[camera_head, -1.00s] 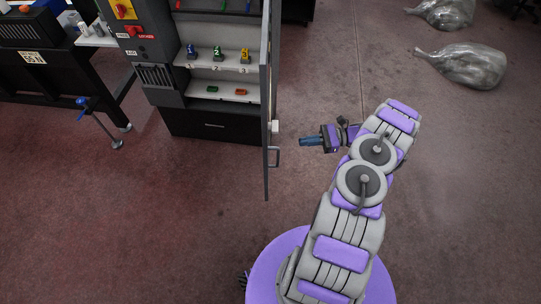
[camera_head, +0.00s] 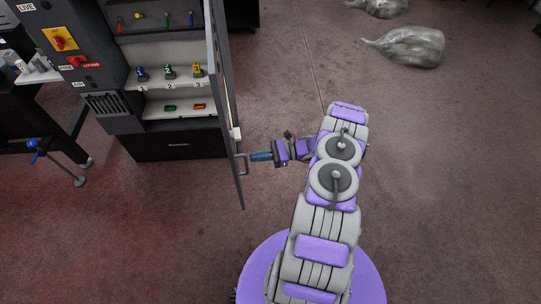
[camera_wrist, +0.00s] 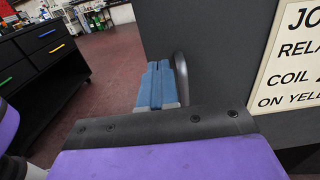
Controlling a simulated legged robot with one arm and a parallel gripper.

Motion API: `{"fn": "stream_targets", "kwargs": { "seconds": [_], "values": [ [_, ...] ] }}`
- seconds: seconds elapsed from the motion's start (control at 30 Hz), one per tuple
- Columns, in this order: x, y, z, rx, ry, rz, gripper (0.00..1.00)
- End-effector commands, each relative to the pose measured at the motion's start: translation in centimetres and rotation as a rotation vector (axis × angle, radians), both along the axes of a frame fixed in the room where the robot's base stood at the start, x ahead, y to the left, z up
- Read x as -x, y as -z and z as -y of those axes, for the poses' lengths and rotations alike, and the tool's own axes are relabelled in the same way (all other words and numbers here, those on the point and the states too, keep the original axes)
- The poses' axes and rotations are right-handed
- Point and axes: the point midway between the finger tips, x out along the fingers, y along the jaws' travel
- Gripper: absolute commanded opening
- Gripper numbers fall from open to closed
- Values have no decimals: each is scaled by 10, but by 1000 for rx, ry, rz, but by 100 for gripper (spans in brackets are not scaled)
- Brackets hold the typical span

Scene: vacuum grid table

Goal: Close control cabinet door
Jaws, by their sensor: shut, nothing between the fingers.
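The control cabinet (camera_head: 180,145) stands at the upper left in the head view, with its inside open to view. Its grey door (camera_head: 224,110) is swung out toward me, seen nearly edge-on. A door handle (camera_head: 242,164) sticks out on the door's right side; it also shows in the wrist view as a curved grey bar (camera_wrist: 182,78). My gripper (camera_head: 255,157) is shut and empty, its blue fingers pointing left at the handle, very near it. In the wrist view the fingers (camera_wrist: 157,84) are together just left of the handle. I cannot tell whether they touch it or the door.
Cabinet shelves hold several small coloured parts. A black table with a blue clamp (camera_head: 38,148) stands at the left. Silvery bags (camera_head: 410,46) lie on the floor at the upper right. The wrist view shows a drawer unit (camera_wrist: 45,65) and a sign (camera_wrist: 290,60) on the door. Floor around me is clear.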

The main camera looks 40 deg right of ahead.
Motion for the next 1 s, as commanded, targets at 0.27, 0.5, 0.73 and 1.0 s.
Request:
{"fn": "stream_targets", "kwargs": {
  "seconds": [0.27, 0.5, 0.73, 1.0],
  "values": [
    [-18, 0, -37, 0, -1, -1, 0],
    [-23, 0, -46, -1, 0, 0, 0],
    [-23, -1, -46, 0, 0, 1, 0],
    [-25, -2, -52, -1, 15, 0, 0]
  ]
}}
